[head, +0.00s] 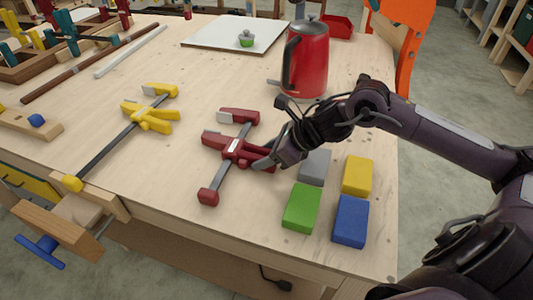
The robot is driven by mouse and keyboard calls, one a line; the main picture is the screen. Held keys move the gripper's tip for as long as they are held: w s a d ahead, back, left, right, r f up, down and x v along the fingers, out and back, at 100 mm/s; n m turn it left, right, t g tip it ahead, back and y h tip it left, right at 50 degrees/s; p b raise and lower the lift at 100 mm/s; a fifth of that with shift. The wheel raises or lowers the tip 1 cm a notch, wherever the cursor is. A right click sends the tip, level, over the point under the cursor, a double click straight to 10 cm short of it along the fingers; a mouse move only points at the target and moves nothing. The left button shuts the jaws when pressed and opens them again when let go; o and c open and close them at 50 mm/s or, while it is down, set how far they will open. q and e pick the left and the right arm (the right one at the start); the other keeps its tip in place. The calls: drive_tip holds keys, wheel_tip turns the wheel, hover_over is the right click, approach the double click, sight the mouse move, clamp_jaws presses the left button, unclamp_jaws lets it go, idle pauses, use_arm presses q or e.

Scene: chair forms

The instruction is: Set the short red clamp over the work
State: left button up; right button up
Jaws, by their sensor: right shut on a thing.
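The short red clamp (236,150) lies near the middle of the workbench, its bar slanting from lower left to upper right. My right gripper (264,163) reaches in from the right and is shut on the clamp's red handle end. The fingertips are partly hidden against the handle. I cannot tell whether the clamp is resting on the bench or slightly above it. No piece is visible between its jaws. Which thing is the work is not clear in this view. My left gripper is not in view.
Grey (315,167), yellow (357,176), green (301,208) and blue (351,221) blocks lie right of the clamp. A red kettle (308,60) stands behind my gripper. A longer yellow clamp (110,146) lies left. A wooden vise (75,222) is at the front edge.

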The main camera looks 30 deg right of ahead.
drive_tip(key=shift+r+p, duration=1.55)
drive_tip(key=shift+r, duration=1.05)
drive_tip(key=shift+c, duration=0.2)
drive_tip(key=shift+a+f, duration=0.1)
